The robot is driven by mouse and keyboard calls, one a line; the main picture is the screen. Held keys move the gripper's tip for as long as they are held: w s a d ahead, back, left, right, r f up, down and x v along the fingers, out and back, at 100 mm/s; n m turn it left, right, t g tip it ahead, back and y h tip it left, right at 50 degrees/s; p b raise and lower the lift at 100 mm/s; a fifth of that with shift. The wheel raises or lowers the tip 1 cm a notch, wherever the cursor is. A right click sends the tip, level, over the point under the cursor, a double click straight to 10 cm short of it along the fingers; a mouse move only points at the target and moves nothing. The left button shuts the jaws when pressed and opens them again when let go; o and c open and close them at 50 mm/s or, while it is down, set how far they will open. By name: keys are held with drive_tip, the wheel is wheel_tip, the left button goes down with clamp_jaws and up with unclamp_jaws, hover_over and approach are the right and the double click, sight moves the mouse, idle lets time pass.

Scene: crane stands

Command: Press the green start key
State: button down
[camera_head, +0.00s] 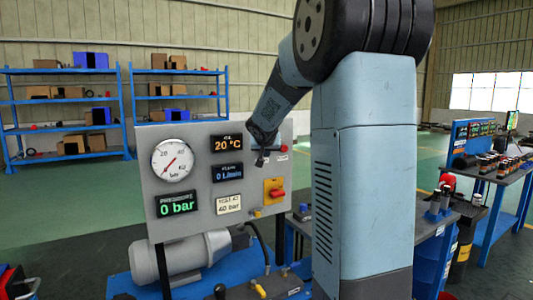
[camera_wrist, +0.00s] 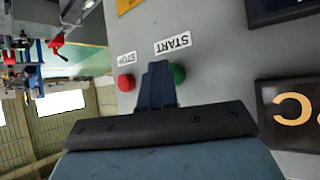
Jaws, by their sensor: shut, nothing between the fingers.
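The green start key (camera_wrist: 178,73) sits on the grey panel (camera_wrist: 210,45) in the wrist view, under a START label (camera_wrist: 172,43) that appears upside down. My gripper (camera_wrist: 158,68) is shut and empty. Its fingertips overlap the left part of the key in that view; I cannot tell whether they touch it. In the head view my gripper (camera_head: 261,158) is in front of the panel's upper right (camera_head: 150,135), and the green key is hidden there. The red stop key (camera_wrist: 127,83) is left of the fingers in the wrist view and also shows in the head view (camera_head: 284,148).
The panel carries a round gauge (camera_head: 173,160), several displays and a yellow-and-red rotary switch (camera_head: 274,190) below my gripper. A grey motor (camera_head: 180,257) stands under the panel. A workbench with tools (camera_head: 440,210) is to the right. Blue shelves (camera_head: 62,70) stand far behind.

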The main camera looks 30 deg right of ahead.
drive_tip(key=shift+s, duration=0.8)
drive_tip(key=shift+s, duration=0.1)
drive_tip(key=s, duration=0.5)
drive_tip(key=shift+d, duration=0.1)
drive_tip(key=shift+w, duration=0.1)
idle(0.6)
drive_tip(key=s+a+f+n+g+y, duration=0.1)
drive_tip(key=s+a+f+n, duration=0.1)
drive_tip(key=s+a, duration=0.4)
drive_tip(key=s+a+f+n+g+y, duration=0.1)
drive_tip(key=s+a, duration=0.6)
drive_tip(key=s, duration=0.8)
drive_tip(key=s+a+f+n+g+y, duration=0.1)
drive_tip(key=s+a+f+n+y, duration=0.1)
drive_tip(key=s+a, duration=0.4)
drive_tip(key=s+y, duration=0.1)
drive_tip(key=s, duration=0.4)
drive_tip(key=shift+a+f+n+g, duration=0.2)
drive_tip(key=shift+f+n+g, duration=0.1)
drive_tip(key=shift+f+g, duration=0.1)
